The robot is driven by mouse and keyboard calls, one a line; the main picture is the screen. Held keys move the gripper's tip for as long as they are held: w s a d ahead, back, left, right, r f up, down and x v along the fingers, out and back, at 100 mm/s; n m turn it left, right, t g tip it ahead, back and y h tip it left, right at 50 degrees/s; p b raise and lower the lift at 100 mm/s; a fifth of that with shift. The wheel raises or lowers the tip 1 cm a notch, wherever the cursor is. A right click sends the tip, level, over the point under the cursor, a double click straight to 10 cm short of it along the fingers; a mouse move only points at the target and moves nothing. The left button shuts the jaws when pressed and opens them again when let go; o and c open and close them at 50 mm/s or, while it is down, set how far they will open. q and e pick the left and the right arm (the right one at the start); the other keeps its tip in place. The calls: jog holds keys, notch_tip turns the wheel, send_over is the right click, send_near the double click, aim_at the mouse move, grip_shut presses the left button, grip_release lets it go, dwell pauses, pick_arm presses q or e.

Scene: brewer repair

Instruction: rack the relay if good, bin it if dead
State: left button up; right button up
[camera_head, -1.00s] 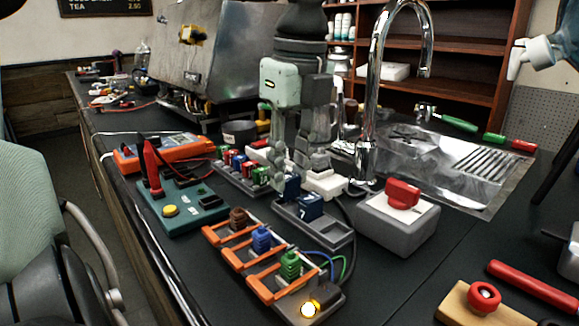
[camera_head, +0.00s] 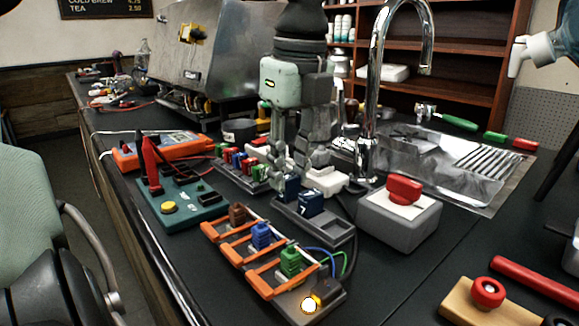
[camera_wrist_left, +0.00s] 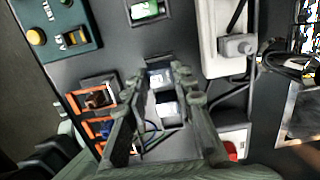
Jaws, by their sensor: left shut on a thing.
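My left gripper (camera_head: 299,180) comes down from the top middle over a grey tray (camera_head: 343,238). It is shut on a dark blue relay (camera_head: 289,187) at the tray's far end, partly hidden by the fingers. A second dark blue relay (camera_head: 311,203) stands beside it in the tray, and the near slot is empty. In the left wrist view the fingers (camera_wrist_left: 160,92) reach down on both sides of the blue relays (camera_wrist_left: 167,108). A grey base (camera_head: 330,292) with a lit lamp (camera_head: 309,305) carries orange clamps (camera_head: 266,283) around brown, blue and green plug-in parts. My right gripper is not in view.
A teal board (camera_head: 183,210) with a yellow button lies left, near an orange meter (camera_head: 165,150). Several small coloured parts fill a rack (camera_head: 238,164) behind. A grey box with a red knob (camera_head: 405,190) and the tap (camera_head: 371,110) stand close on the right.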

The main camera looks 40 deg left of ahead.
pick_arm(q)
jog(key=shift+f+b, duration=0.3)
jog(key=shift+b, duration=0.5)
dwell(0.7)
jog(key=o, duration=1.1)
jog(key=r, duration=0.4)
jog(key=d+r, duration=0.1)
jog(key=r, duration=0.7)
jog(key=shift+s+d, duration=0.1)
jog(key=shift+d, duration=0.1)
